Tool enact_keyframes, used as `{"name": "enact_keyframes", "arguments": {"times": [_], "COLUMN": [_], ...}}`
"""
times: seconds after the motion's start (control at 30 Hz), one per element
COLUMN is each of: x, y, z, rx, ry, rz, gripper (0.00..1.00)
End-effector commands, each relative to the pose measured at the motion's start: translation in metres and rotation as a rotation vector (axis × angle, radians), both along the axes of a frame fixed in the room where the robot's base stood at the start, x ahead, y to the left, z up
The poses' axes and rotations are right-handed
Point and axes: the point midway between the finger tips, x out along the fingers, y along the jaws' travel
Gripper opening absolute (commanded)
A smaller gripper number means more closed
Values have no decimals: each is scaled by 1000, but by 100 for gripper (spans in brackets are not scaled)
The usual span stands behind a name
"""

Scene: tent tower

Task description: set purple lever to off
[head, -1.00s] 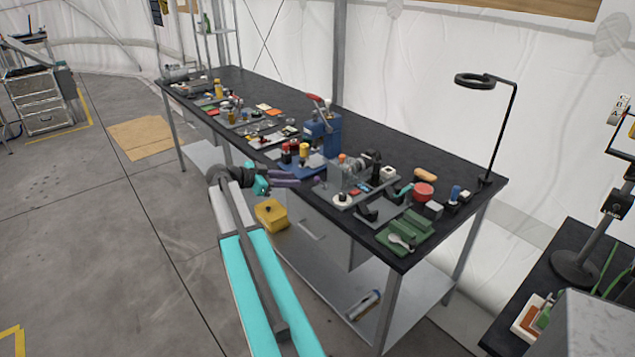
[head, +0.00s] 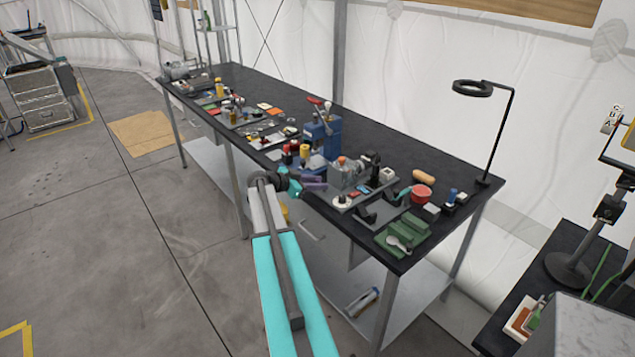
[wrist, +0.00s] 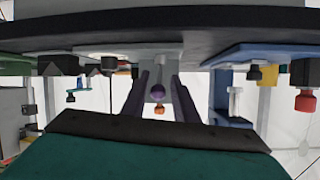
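The purple lever shows in the wrist view as a round purple knob (wrist: 157,91) in front of a grey device; that view looks upside down. My gripper (wrist: 160,80) is open, with one finger on each side of the knob in that picture. I cannot tell whether the knob is inside the fingers or still beyond them. In the head view my gripper (head: 315,183) is at the front edge of the black bench, beside the grey device (head: 343,175) with an orange knob. The purple knob is hidden behind my gripper there.
The black bench (head: 410,150) carries many small items. A blue press (head: 322,135) stands behind my gripper. A ring lamp (head: 472,89) rises at the right end. Floor to the left is clear.

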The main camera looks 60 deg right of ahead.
Motion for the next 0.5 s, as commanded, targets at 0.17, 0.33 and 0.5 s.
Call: {"name": "enact_keyframes", "arguments": {"times": [0.17,0.33,0.5], "x": [-2,-2,-3], "y": [-5,-5,-5], "z": [-2,-2,-2], "rx": [0,0,0], "ry": [0,0,0], "rz": [1,1,0], "gripper": [27,27,10]}}
